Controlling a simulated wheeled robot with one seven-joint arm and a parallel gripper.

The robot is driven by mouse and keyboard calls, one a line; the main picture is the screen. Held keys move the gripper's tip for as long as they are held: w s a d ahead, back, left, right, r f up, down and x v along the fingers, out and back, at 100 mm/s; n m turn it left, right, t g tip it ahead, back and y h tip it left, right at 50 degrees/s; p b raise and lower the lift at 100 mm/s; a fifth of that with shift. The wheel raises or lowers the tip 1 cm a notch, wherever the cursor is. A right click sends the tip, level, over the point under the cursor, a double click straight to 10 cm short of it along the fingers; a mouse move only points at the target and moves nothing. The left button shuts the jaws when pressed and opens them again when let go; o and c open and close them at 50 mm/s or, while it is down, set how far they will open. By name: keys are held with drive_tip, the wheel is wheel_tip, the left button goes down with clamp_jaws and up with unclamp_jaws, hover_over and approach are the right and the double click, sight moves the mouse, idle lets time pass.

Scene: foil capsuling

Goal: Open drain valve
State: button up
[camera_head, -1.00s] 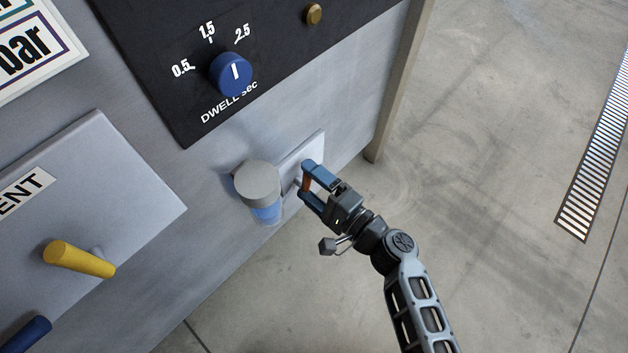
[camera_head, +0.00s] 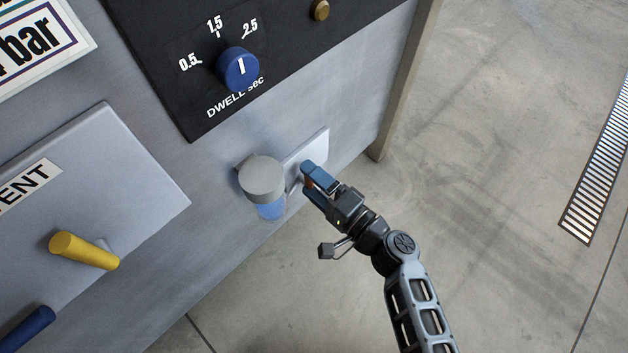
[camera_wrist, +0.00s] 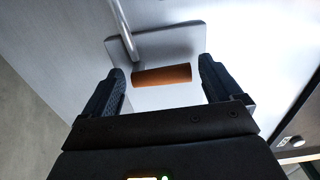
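The drain valve's orange-brown handle (camera_wrist: 162,76) is a short bar in front of a pale square plate (camera_wrist: 165,45) in the wrist view. My gripper (camera_wrist: 161,85) is open, with one dark finger beyond each end of the handle and a small gap showing on both sides. In the head view, my gripper (camera_head: 312,178) is at the pale plate (camera_head: 307,150) and its blue fingers hide most of the handle; only a sliver of orange shows (camera_head: 310,184). A metal rod (camera_wrist: 124,30) runs along the panel beside the plate in the wrist view.
A grey-capped cylinder with a blue lower part (camera_head: 263,181) stands close left of my gripper. A blue dwell knob (camera_head: 238,69) is above. A yellow lever (camera_head: 84,250) and a dark blue lever (camera_head: 27,328) stick out at lower left. Open floor lies right of the machine.

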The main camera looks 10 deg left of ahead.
drive_tip(key=shift+o, duration=0.5)
drive_tip(key=shift+d, duration=0.1)
drive_tip(key=p+v, duration=0.2)
drive_tip(key=v, duration=0.5)
drive_tip(key=shift+s+d, duration=0.2)
drive_tip(key=shift+s, duration=0.05)
